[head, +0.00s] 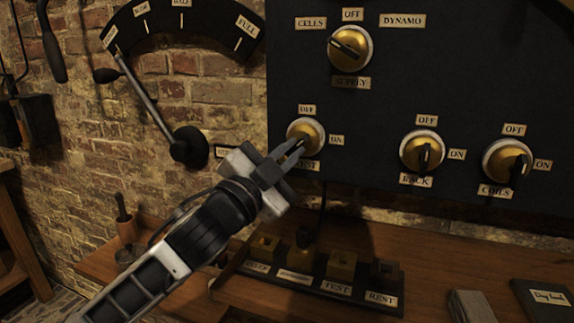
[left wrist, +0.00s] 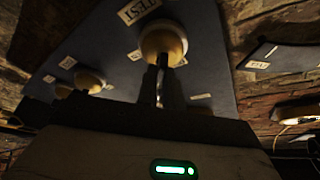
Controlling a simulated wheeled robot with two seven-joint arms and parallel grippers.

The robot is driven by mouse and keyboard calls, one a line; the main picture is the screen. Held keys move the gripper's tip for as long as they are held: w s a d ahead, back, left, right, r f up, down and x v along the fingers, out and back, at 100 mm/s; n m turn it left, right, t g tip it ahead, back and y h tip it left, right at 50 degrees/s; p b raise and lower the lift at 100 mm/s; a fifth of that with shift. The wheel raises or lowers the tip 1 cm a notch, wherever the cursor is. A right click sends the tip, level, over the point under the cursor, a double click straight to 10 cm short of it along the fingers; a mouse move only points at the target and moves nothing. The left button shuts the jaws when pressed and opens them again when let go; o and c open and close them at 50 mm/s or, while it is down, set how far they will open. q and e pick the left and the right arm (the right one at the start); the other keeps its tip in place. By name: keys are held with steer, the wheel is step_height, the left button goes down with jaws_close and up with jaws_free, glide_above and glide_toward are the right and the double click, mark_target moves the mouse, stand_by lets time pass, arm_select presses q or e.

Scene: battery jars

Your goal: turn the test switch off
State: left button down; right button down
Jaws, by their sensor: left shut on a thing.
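The test switch (head: 303,130) is a round brass knob on a pale ring, on the dark panel (head: 420,85). An OFF label sits above it, an ON label to its right, and a partly hidden label below. My left gripper (head: 291,152) is at the knob, shut on its dark handle, which the fingers mostly hide. In the left wrist view the two fingers (left wrist: 161,75) reach the brass knob (left wrist: 163,42), beside a TEST label (left wrist: 138,10). The exact handle angle is hard to tell. My right gripper is not in view.
The rack switch (head: 422,151) and coils switch (head: 507,161) are to the right; the supply switch (head: 350,48) is above. A lever (head: 150,105) with a dial is at left. Below, a labelled block (head: 330,285) with several sockets stands on the wooden bench (head: 450,260).

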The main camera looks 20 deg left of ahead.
arm_select(q)
steer(key=n+y, duration=0.1)
steer(key=n, duration=0.1)
steer(key=n+t+y+b, duration=0.1)
steer(key=n, duration=0.2)
steer(key=shift+d+f, duration=0.1)
steer(key=shift+f, duration=0.05)
steer(key=n+t+y, duration=0.1)
steer(key=n, duration=0.2)
steer(key=shift+d+n+y, duration=0.1)
steer(key=shift+n+y, duration=0.2)
steer(key=shift+y, duration=0.1)
steer(key=shift+n+y, duration=0.8)
steer(key=shift+n, duration=0.8)
steer(key=shift+d, duration=0.1)
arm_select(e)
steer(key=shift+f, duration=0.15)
arm_select(q)
steer(key=shift+r+n, duration=0.2)
steer(key=shift+n, duration=0.4)
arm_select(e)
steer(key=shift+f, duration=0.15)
arm_select(q)
steer(key=c, duration=1.5)
jaws_free()
steer(key=shift+c, duration=0.2)
steer(key=shift+f, duration=0.1)
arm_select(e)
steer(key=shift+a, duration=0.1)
